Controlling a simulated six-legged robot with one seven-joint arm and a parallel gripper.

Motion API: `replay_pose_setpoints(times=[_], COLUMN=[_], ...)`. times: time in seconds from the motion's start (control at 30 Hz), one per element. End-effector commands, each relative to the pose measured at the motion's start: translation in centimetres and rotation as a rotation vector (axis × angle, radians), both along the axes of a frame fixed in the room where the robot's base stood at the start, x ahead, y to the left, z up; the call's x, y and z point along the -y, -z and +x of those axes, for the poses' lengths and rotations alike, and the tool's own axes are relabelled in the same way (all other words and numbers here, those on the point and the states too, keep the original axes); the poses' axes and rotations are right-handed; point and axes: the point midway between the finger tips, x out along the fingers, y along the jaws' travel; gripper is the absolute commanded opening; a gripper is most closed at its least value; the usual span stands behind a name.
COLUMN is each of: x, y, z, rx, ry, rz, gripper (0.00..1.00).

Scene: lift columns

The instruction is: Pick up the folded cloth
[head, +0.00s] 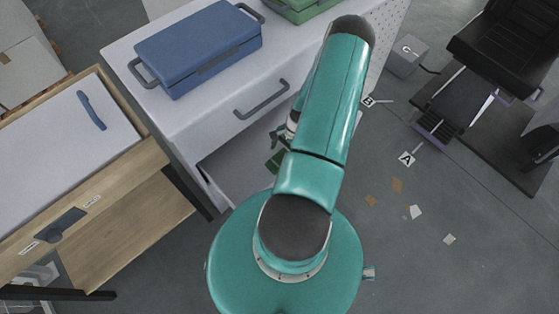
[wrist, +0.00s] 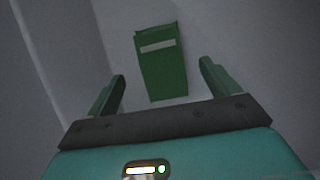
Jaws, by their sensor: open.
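A green flat piece with a white stripe (wrist: 162,75), which looks like the folded cloth, lies on a pale surface inside a grey-white walled space in the wrist view. My gripper (wrist: 163,69) is open and empty, with one finger on either side of the cloth in the picture. The fingers look apart from it; the exact height gap is hard to tell. In the head view a small patch of green (head: 274,161) shows in the white cabinet's open lower space, mostly hidden by my teal arm. My gripper is also largely behind the arm there.
The white cabinet (head: 205,128) has a blue case (head: 200,45) and a green case (head: 298,8) on top. A wooden-framed unit (head: 125,225) stands at left. Grey walls close in around the cloth. Scraps and letter markers lie on the floor at right, near a black chair (head: 510,45).

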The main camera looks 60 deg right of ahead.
Motion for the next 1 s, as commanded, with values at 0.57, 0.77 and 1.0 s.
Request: replay_pose_setpoints(times=[0.57,0.77,1.0], x=[-1.0,-1.0,-1.0], y=[3.5,3.4,3.4], z=[0.5,0.5,0.5], rx=[0.000,0.000,0.000], ry=[0.000,0.000,-0.001], rz=[0.000,0.000,-0.001], gripper=[0.76,0.39,0.39])
